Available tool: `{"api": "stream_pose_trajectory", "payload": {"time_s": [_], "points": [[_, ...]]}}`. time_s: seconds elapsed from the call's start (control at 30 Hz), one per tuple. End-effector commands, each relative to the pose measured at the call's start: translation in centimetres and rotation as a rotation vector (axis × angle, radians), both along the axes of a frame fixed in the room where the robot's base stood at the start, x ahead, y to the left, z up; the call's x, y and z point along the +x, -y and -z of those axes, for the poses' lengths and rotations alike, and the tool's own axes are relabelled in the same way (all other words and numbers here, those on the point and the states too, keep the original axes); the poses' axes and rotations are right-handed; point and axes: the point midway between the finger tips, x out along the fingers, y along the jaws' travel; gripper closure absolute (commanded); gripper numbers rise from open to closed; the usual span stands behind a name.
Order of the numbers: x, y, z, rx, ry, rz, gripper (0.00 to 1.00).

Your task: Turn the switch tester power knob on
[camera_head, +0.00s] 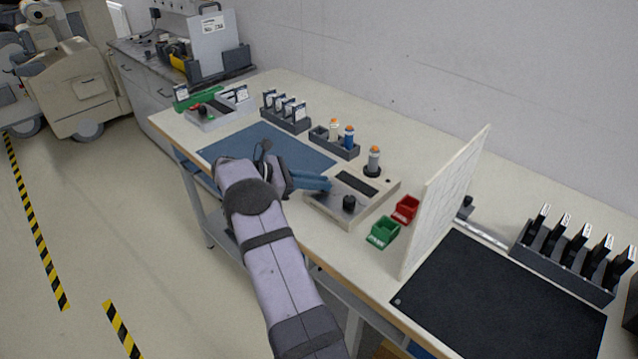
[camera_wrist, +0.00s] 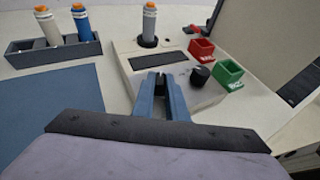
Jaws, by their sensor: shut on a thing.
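The switch tester (camera_head: 377,208) is a beige box with a grey front plate and a dark display strip on the bench. It also shows in the wrist view (camera_wrist: 126,48). My gripper (camera_head: 327,185) reaches over the left part of its front plate. In the wrist view my blue fingers (camera_wrist: 158,76) are close together, shut on a small dark knob at the plate, which they mostly hide. A second, black round knob (camera_head: 349,203) stands free on the right of the plate; the wrist view shows it (camera_wrist: 200,77) apart from my fingers. A grey cylinder with an orange top (camera_head: 374,160) stands in the tester's back.
A red bin (camera_head: 406,208) and a green bin (camera_head: 383,233) stand right of the tester, before an upright white panel (camera_head: 445,200). A holder with two cylinders (camera_head: 322,145) stands behind. A blue mat (camera_head: 235,150) lies left, clear of objects.

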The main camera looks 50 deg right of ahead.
Motion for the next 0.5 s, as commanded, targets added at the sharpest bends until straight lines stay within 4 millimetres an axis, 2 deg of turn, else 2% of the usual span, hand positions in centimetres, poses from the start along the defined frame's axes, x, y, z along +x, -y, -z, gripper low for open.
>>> {"api": "stream_pose_trajectory", "payload": {"time_s": [0.5], "points": [[0.20,0.16,0.00,-0.002,0.000,0.123,1.00]]}}
